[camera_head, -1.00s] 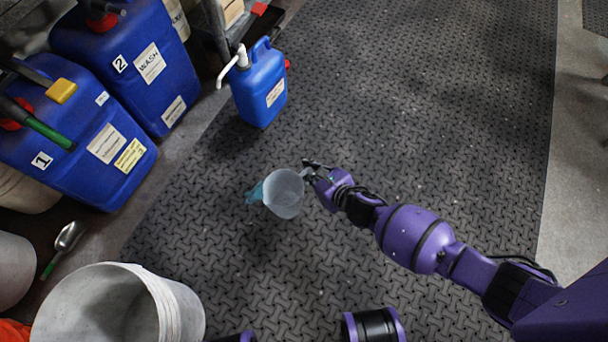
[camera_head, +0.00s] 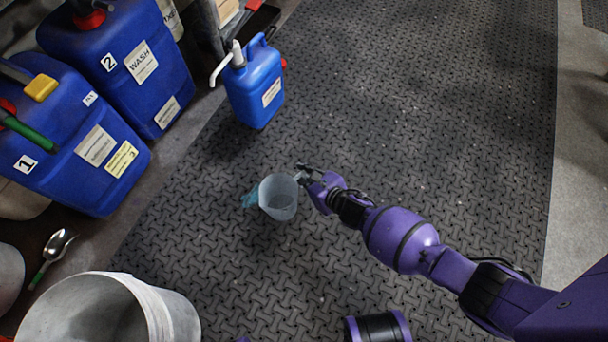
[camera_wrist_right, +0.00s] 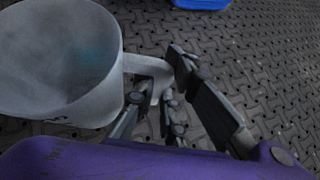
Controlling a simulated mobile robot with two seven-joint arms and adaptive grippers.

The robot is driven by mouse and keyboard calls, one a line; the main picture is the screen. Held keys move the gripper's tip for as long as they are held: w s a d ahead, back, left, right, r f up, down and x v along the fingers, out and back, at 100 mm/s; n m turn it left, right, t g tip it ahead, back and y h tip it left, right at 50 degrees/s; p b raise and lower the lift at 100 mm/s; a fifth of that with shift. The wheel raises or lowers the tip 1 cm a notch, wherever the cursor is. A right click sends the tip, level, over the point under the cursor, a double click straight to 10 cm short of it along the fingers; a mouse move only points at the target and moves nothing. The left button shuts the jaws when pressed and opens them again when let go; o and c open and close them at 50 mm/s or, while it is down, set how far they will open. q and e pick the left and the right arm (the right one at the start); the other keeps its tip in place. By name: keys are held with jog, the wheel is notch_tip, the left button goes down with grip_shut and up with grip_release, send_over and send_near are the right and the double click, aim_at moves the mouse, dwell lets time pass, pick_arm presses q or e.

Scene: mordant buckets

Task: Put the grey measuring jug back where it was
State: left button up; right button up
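The grey measuring jug (camera_head: 280,198) is a translucent tapered cup in the middle of the head view, over the dark mat. Its open mouth shows, and a pale teal part sticks out on its left side. My right gripper (camera_head: 302,174) is at its upper right, at the handle. In the right wrist view the jug (camera_wrist_right: 55,70) fills the upper left, and its pale handle (camera_wrist_right: 148,66) runs between the fingers of my right gripper (camera_wrist_right: 158,78), which look shut on it. The finger contact is partly hidden. My left gripper is not in view.
A blue pump canister (camera_head: 255,90) stands behind the jug. Large blue jerrycans numbered 1 (camera_head: 75,135) and 2 (camera_head: 120,65) stand at the left. A white bucket (camera_head: 175,315) and a metal scoop (camera_head: 55,248) are at lower left. The mat (camera_head: 440,110) is clear at right.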

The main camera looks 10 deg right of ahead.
jog(key=o, duration=0.4)
jog(key=shift+c, duration=0.2)
jog(key=shift+r, duration=0.25)
pick_arm(q)
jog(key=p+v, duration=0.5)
jog(key=p, duration=0.1)
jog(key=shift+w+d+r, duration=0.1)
pick_arm(e)
jog(key=v, duration=1.2)
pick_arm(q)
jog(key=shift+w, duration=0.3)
pick_arm(e)
jog(key=shift+f, duration=0.1)
jog(key=shift+s, duration=0.1)
